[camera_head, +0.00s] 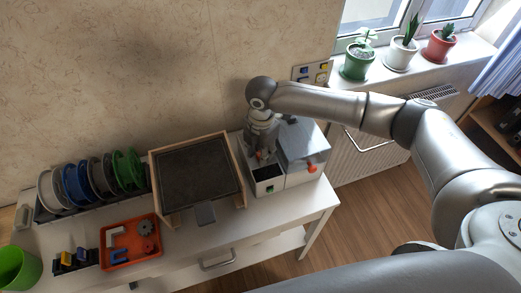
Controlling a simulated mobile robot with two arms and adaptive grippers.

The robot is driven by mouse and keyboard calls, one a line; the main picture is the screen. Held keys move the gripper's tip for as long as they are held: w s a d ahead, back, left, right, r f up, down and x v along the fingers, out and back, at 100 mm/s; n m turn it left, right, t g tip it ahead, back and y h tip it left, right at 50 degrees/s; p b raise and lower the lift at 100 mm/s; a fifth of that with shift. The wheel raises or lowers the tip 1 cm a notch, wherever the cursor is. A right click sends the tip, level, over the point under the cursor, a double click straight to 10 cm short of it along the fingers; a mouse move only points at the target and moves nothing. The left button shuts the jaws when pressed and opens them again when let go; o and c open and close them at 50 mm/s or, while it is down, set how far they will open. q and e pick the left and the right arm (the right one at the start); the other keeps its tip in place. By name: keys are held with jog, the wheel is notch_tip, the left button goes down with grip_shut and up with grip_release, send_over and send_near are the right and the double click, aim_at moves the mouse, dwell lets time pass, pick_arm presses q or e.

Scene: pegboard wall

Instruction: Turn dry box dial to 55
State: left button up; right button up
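The white and grey box (304,147) at the right end of the table is likely the dry box. A small dark panel with a green mark (270,188) is on its lower left front, and an orange-red part (312,168) is at its right front. My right gripper (262,155) points down over the box's left part. A small orange-red spot shows by its fingertips; I cannot tell whether they touch it. The finger gap is too small to judge. No dial reading is legible. My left gripper is out of view.
A wood-framed dark plate (196,172) stands left of the box. Further left are several spools (78,184), an orange tray (131,257) of small parts and a green cup (17,267). Potted plants (402,52) stand on the windowsill. Floor at the right is clear.

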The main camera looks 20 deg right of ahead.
grip_shut()
jog(key=shift+r+p, duration=0.1)
jog(key=shift+p, duration=0.3)
jog(key=shift+r+m+p, duration=0.1)
jog(key=shift+m+p, duration=0.6)
jog(key=m+p, duration=0.6)
jog(key=shift+p, duration=0.35)
jog(key=m+p, duration=0.2)
jog(key=m, duration=0.1)
jog(key=shift+m+p, duration=0.65)
jog(key=shift+m, duration=0.05)
jog(key=shift+f, duration=0.2)
jog(key=shift+o, duration=2.4)
grip_release()
